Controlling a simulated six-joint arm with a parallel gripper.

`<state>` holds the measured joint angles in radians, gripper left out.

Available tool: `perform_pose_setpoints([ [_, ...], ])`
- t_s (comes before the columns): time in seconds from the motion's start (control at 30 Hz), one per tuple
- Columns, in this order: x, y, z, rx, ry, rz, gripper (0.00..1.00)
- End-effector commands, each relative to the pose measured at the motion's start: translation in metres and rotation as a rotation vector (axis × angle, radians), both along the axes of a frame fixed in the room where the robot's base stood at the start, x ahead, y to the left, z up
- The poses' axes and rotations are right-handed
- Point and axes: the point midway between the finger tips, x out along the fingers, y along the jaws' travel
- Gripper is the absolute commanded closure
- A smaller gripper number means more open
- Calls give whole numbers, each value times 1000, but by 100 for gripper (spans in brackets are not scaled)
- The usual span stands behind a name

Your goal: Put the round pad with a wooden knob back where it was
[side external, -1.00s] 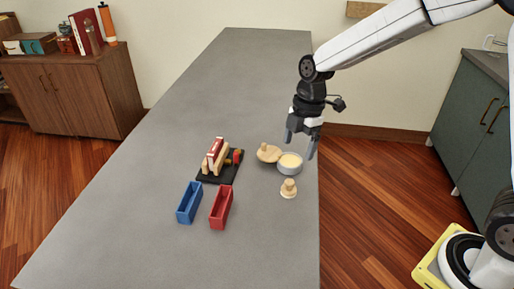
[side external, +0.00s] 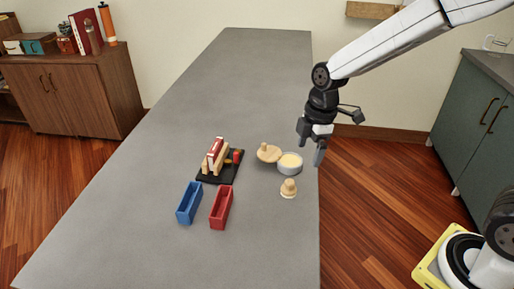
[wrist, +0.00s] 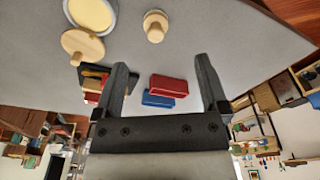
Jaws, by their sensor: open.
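A small round piece with a wooden knob (side external: 289,188) stands upright on the grey table near its right edge. It also shows at the top of the wrist view (wrist: 155,26). A wider wooden disc with a knob (side external: 268,152) lies beside a round grey bowl with pale yellow contents (side external: 290,164); in the wrist view the disc (wrist: 81,45) looks tilted next to the bowl (wrist: 92,12). Which of the two knobbed pieces is the pad, I cannot tell for sure. My gripper (side external: 310,146) is open and empty, above the table's right edge; its fingers also show in the wrist view (wrist: 161,68).
A blue box (side external: 189,203) and a red box (side external: 221,208) stand left of the small knobbed piece. A black base with wooden and red parts (side external: 220,166) sits behind them. The table's far part and left front are clear.

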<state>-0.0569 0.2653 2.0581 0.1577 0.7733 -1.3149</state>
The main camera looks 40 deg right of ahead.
Motion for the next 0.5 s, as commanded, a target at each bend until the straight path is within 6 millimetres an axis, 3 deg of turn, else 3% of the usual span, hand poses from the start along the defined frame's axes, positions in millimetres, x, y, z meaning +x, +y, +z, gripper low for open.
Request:
perform_pose_setpoints([
  [0.5, -65, -30, -22, 4, -54, -791, 7],
])
